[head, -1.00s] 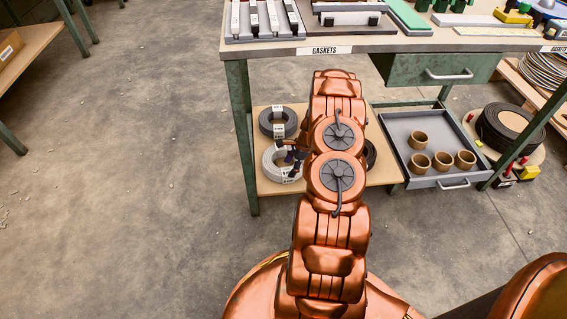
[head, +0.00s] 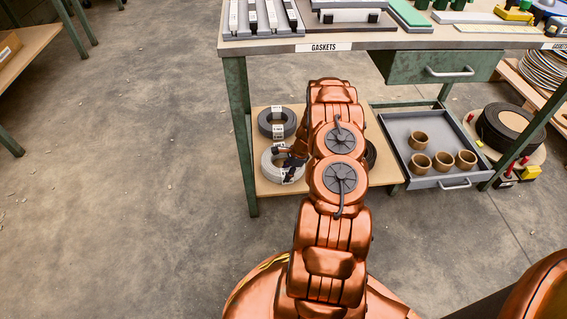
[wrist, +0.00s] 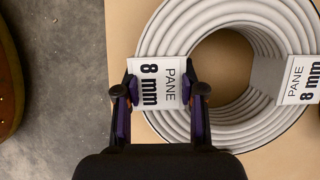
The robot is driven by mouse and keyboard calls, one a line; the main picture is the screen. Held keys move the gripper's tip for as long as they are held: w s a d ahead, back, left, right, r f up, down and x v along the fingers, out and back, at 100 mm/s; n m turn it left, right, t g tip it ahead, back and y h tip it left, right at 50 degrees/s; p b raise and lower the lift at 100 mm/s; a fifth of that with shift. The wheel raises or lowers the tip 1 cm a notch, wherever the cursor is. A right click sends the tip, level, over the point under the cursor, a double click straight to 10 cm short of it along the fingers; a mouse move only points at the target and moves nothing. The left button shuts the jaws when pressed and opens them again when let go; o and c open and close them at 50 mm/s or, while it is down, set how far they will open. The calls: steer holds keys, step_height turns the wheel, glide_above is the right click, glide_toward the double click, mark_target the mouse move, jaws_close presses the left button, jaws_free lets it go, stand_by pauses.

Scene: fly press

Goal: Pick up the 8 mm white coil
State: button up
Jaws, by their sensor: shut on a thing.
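The 8 mm white coil (wrist: 165,35) fills the right part of the wrist view, with white labels reading "PANE 8 mm" on it. In the head view the coil (head: 270,168) lies on the lower shelf, partly hidden by my arm. My gripper (wrist: 160,92) is closed on the near left side of the coil's ring, with a finger on each side of one label. In the head view my gripper (head: 293,160) is small and sits at the coil's right part. I cannot tell any gap between coil and shelf.
A dark grey coil (head: 277,122) lies behind the white one on the shelf (head: 262,190). Another dark coil (head: 371,155) is mostly hidden behind my arm. A tray with brown rings (head: 400,125) stands to the right. The table top labelled GASKETS (head: 380,42) is above the shelf.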

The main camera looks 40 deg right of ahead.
jaws_close()
steer(key=shift+s, duration=0.1)
